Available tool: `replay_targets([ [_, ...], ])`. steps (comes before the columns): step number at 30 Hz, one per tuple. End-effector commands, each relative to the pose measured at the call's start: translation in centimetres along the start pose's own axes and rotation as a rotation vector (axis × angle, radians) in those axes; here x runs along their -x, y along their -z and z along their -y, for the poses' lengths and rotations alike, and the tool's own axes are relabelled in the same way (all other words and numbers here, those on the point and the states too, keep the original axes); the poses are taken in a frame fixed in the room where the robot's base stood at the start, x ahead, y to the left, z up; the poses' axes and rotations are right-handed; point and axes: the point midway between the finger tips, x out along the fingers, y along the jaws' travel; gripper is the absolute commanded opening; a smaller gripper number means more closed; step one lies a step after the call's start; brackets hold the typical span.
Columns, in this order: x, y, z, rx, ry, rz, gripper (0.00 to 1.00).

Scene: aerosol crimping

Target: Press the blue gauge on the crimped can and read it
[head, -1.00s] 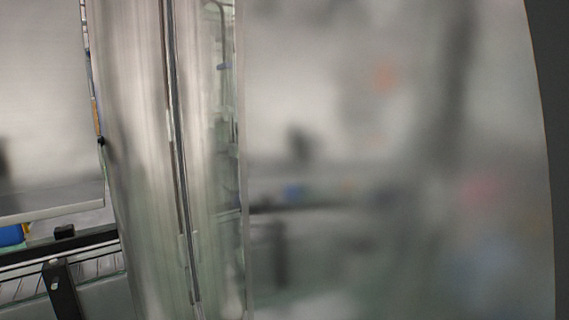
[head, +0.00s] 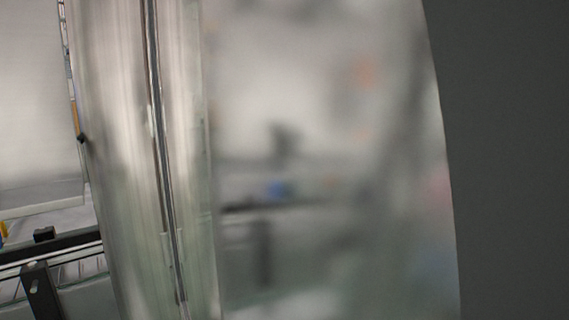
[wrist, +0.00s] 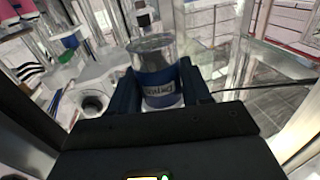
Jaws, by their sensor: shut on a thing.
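In the wrist view my gripper (wrist: 160,75) is shut on a blue-banded cylinder (wrist: 158,92). The cylinder has a shiny grey upper part, a dark blue band with pale lettering, and a clear-looking lower edge. One dark finger lies on each side of it. I cannot tell whether this cylinder is the gauge or a can. A smaller piece with a blue and green band (wrist: 72,42) stands at the upper left. No gauge reading can be made out. The head view shows neither my gripper nor the cylinder.
A round dark-ringed opening (wrist: 93,103) lies left of my gripper. Clear panels and upright posts stand around it, with a glassy panel (wrist: 265,70) at the right. In the head view a large shiny curved surface (head: 320,120) blocks most of the scene; a dark rail (head: 60,243) shows at lower left.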

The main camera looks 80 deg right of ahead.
Motion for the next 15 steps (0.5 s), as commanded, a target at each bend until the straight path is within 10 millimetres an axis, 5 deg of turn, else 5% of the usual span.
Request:
replay_targets([
  [15,5.7,-0.1,0.0,0.000,-0.001,0.000,0.12],
])
